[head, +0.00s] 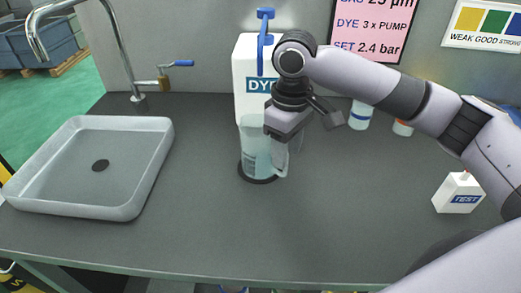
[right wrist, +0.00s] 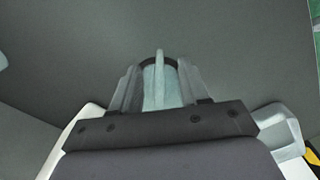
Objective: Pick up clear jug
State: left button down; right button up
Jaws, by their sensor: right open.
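The clear jug (head: 256,148) stands upright on a dark round base (head: 258,179) on the grey worktop, in front of the white DYE container. It looks pale and see-through, with its handle on the right side. My right gripper (head: 285,142) is at the jug's right side, by the handle, and partly covers it. In the right wrist view my right gripper (right wrist: 158,92) is open, with its two fingers on either side of the upright handle (right wrist: 159,75). Whether the fingers touch the handle, I cannot tell. My left gripper is in neither view.
The DYE container (head: 245,60) with a blue pump stands behind the jug. A shallow grey sink (head: 140,190) and tap (head: 125,55) are at left. Small bottles (head: 361,115) stand behind my right arm. A white TEST box (head: 459,190) is at right. The front worktop is clear.

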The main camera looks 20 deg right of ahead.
aim_at(285, 171)
notch_tip(285, 171, down, 5)
jog(key=shift+r, duration=0.15)
grip_shut()
jog(key=shift+r, duration=0.1)
